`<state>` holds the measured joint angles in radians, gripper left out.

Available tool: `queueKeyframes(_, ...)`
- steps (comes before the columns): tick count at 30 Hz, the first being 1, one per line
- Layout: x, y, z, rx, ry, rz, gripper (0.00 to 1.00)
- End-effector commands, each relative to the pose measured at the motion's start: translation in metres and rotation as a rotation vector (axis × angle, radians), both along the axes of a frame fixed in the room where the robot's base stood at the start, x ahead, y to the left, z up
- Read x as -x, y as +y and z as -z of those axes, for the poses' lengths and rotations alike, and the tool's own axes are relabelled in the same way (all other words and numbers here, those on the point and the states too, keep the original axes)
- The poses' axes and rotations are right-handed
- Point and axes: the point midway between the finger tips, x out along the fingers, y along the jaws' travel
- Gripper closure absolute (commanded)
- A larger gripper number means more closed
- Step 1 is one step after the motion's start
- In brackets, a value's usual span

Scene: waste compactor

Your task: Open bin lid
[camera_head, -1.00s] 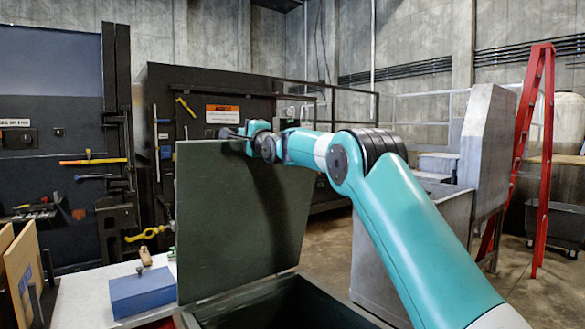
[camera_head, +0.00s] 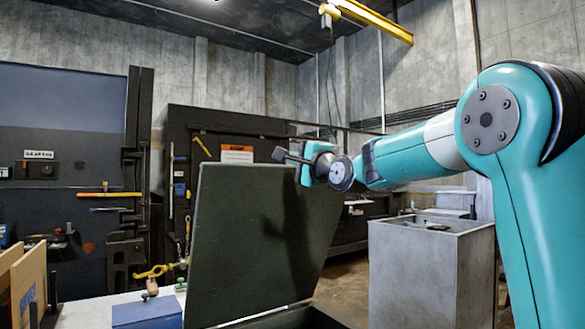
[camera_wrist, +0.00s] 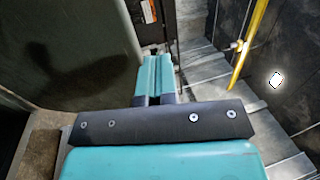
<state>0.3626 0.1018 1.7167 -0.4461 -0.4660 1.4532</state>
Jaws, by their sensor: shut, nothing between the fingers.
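The bin lid (camera_head: 255,240) is a dark green panel standing upright, leaning back slightly, in the head view. It also shows at the left of the wrist view (camera_wrist: 70,50), with a dark shadow on it. The bin's rim (camera_head: 290,318) shows at the bottom edge of the head view; the rest of the bin is out of frame. My gripper (camera_head: 280,155) is just above the lid's top edge in the head view. In the wrist view its fingers (camera_wrist: 155,80) are together and empty, beside the lid. I cannot tell whether they touch it.
A blue box (camera_head: 147,312) sits on a pale table at the lower left, with brown boards (camera_head: 28,285) beside it. A grey metal container (camera_head: 430,270) stands right of the lid. Dark machinery (camera_head: 185,130) stands behind.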

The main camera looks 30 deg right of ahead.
Motion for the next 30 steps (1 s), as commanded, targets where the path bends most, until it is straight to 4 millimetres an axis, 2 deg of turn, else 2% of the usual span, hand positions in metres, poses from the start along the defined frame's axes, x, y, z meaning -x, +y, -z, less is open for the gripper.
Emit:
queueKeyframes(6,0.036,0.050,0.064,-0.020,-0.096,-0.010,1.00)
queueKeyframes(9,0.057,0.068,0.087,-0.019,-0.144,-0.007,1.00)
queueKeyframes(12,0.070,0.077,0.098,-0.017,-0.173,-0.003,1.00)
queueKeyframes(14,0.071,0.080,0.098,-0.016,-0.181,-0.002,1.00)
queueKeyframes(20,0.047,0.081,0.084,-0.016,-0.181,-0.001,1.00)
queueKeyframes(30,-0.019,0.083,0.054,-0.016,-0.181,-0.001,1.00)
